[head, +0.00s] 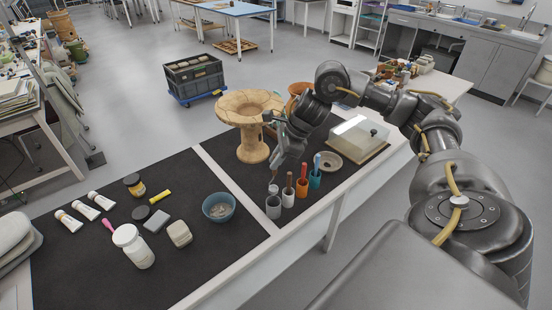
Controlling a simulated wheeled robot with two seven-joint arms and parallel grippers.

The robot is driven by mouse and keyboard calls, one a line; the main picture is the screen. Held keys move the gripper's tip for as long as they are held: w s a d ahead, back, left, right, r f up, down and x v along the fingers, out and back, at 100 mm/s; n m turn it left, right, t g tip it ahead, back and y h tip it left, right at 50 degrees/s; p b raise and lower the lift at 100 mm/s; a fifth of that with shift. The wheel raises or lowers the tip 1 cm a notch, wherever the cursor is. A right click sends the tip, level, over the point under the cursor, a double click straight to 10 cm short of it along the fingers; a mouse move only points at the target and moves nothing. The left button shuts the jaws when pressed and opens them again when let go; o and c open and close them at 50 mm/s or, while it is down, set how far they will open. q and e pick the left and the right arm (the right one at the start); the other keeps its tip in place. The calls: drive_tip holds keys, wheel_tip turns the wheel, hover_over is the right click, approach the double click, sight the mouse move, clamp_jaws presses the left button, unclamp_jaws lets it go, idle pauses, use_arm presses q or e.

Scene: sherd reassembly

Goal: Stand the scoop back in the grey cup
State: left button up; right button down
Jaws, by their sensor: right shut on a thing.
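The grey cup (273,208) stands at the near left end of a row of cups on the dark mat. My right gripper (275,173) is above it, pointing down, shut on the scoop (273,187). The scoop is small and pale grey here, mostly hidden by the gripper. Its lower end is at the mouth of the grey cup; I cannot tell whether it is inside the rim or just over it. My left gripper is not in view.
A white cup (288,198), an orange cup (302,188) and a teal cup (315,179) with tools stand close beside the grey cup. A blue bowl (219,207) lies left. A large tan vessel (250,112) stands behind; a clear box (358,134) is at right.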

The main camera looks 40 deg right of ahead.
sight(276, 171)
drive_tip(key=shift+f+b, duration=1.6)
drive_tip(key=shift+f, duration=0.7)
wheel_tip(276, 171, down, 6)
drive_tip(key=b, duration=0.5)
drive_tip(key=shift+f, duration=0.1)
drive_tip(key=c, duration=1.3)
unclamp_jaws()
drive_tip(key=shift+c, duration=0.2)
